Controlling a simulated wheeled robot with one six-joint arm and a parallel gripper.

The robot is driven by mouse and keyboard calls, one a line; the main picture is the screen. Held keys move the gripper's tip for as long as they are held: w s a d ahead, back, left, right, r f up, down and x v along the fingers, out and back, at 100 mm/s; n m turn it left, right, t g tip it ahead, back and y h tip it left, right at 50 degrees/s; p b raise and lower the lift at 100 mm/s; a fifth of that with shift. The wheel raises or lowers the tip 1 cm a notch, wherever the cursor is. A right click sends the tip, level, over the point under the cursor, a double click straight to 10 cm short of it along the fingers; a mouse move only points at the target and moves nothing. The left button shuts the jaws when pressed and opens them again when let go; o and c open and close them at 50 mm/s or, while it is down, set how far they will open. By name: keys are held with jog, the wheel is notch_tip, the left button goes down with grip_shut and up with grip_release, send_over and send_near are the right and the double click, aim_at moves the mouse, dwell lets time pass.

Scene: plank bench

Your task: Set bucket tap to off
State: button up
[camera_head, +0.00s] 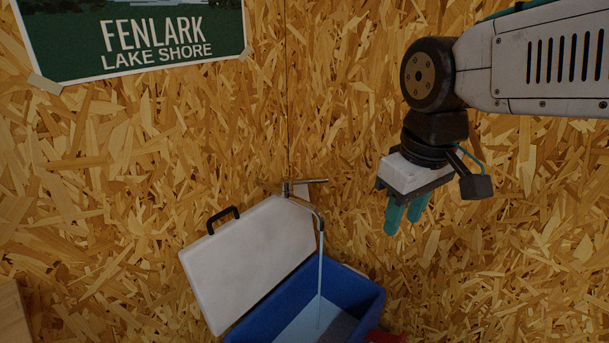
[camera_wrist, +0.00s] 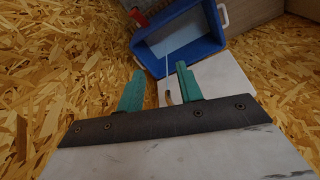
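The tap (camera_head: 307,194) is a metal spout with a bar handle (camera_head: 312,181) on the chipboard wall, above a blue bucket (camera_head: 364,304). A thin stream of water (camera_head: 320,275) runs from the spout into the bucket. My gripper (camera_head: 405,219) hangs to the right of the tap, apart from it, with teal fingers pointing down. In the wrist view my gripper (camera_wrist: 158,85) has its fingers apart with nothing between them. The blue bucket (camera_wrist: 209,23) and the stream (camera_wrist: 167,58) show beyond the fingertips. The tap handle is not clear in the wrist view.
A white lid (camera_head: 245,262) with a black handle leans open on the bucket's left side. A red object (camera_head: 386,337) is at the bucket's lower right. A Fenlark sign (camera_head: 135,38) hangs at upper left. The wall right of the tap is bare.

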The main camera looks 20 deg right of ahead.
jog(key=w+a+n, duration=0.1)
jog(key=w+n, duration=0.6)
jog(key=w, duration=1.1)
jog(key=n, duration=0.5)
send_over(306, 182)
jog(key=s+d, duration=0.2)
jog(key=d, duration=0.1)
notch_tip(306, 182, down, 4)
jog(key=shift+t, duration=0.3)
jog(key=f, duration=0.2)
jog(key=w+f, duration=0.1)
jog(key=f, duration=0.4)
jog(key=shift+w, duration=0.35)
grip_shut()
